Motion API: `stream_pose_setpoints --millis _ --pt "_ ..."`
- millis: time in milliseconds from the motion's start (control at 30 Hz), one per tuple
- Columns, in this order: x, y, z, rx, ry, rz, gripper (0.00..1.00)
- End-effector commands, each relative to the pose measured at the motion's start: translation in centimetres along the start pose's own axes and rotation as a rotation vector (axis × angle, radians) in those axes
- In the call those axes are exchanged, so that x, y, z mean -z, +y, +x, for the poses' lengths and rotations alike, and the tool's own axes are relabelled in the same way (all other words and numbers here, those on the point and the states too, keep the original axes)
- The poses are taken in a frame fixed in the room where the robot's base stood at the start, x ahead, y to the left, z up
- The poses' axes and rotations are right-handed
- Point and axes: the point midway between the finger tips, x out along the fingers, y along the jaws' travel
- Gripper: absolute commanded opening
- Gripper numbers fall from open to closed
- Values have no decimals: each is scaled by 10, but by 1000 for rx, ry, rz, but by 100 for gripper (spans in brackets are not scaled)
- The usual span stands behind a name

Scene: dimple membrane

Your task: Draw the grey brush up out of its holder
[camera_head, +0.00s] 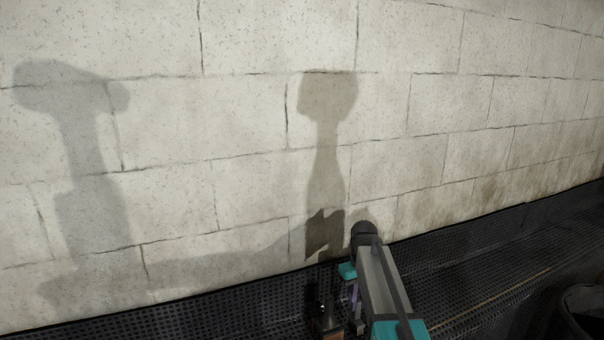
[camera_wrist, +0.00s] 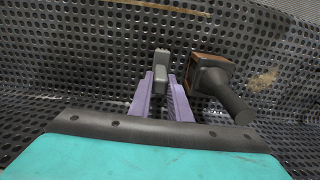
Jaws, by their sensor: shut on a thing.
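In the wrist view my gripper (camera_wrist: 160,83) has its two purple fingers closed about a small grey piece, which I take for the grey brush (camera_wrist: 160,60). The piece stands out past the fingertips, and its lower part sits between them. Whether its far end is still inside a holder cannot be made out. In the head view my gripper (camera_head: 354,294) is low, near the foot of the wall, and largely hidden by my own arm. The brush cannot be told apart there.
A dark-handled thing with an orange-brown block (camera_wrist: 211,72) is close to the right finger. Black dimpled membrane (camera_head: 250,312) covers the ground and meets a pale block wall (camera_head: 240,120). A dark round-rimmed object (camera_head: 585,310) is at the lower right.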

Motion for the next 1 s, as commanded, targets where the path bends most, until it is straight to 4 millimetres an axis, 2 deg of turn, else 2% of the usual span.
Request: stream_pose_setpoints --millis 1000 --pt "0 0 -30 0 0 0 0"
